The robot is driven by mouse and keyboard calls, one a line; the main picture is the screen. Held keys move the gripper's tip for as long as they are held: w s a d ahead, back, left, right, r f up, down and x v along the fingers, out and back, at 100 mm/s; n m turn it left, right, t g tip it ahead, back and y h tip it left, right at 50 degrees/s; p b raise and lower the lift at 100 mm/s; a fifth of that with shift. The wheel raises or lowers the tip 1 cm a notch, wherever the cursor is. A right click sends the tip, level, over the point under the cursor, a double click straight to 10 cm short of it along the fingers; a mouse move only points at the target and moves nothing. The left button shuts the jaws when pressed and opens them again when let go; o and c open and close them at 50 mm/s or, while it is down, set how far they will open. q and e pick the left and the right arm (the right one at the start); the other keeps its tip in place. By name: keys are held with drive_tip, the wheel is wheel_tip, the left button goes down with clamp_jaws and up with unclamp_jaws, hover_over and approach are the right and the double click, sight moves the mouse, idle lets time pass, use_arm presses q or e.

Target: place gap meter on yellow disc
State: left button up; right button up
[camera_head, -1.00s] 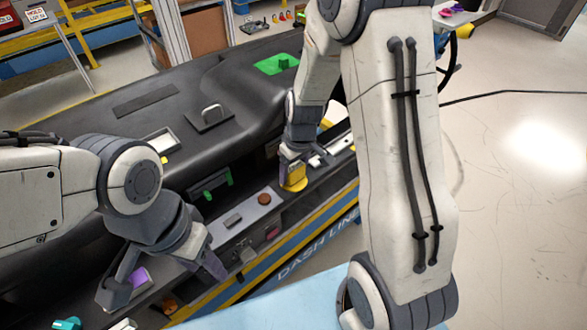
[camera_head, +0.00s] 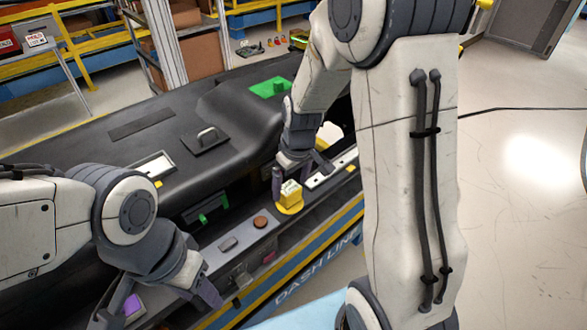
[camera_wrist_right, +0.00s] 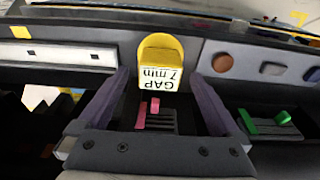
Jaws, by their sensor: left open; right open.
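The gap meter (camera_head: 291,190) is a small yellow block with a pale label. It stands on the yellow disc (camera_head: 289,209), on the dashboard's front ledge. In the right wrist view, its label (camera_wrist_right: 161,79) reads "GAP 7 min" upside down. My right gripper (camera_head: 299,172) is open, its fingers spread apart near the meter. In its wrist view, the fingers flank the label with clear gaps on both sides.
A reddish-brown disc (camera_head: 260,222) and a grey piece (camera_head: 228,243) sit on the ledge left of the meter. A white strip (camera_head: 333,168) lies to its right. A green-handled part (camera_head: 209,208) sits in the recess behind. My right arm covers much of the right side.

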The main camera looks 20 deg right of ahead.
sight(293, 193)
drive_tip(key=r, duration=0.4)
drive_tip(key=s+r, duration=0.1)
drive_tip(key=r, duration=0.2)
drive_tip(key=shift+d, duration=0.2)
drive_tip(key=shift+r, duration=0.25)
drive_tip(key=shift+s+a+r, duration=0.1)
drive_tip(key=shift+s+a, duration=0.05)
drive_tip(key=s+a+n, duration=0.1)
drive_tip(key=s+a, duration=0.6)
drive_tip(key=s, duration=0.4)
drive_tip(key=s+a+n+g, duration=0.1)
drive_tip(key=s+a+n, duration=0.1)
drive_tip(key=s+a, duration=0.5)
drive_tip(key=s, duration=0.4)
drive_tip(key=shift+a+r+g, duration=0.2)
drive_tip(key=shift+r+g, duration=0.1)
drive_tip(key=shift+r, duration=0.05)
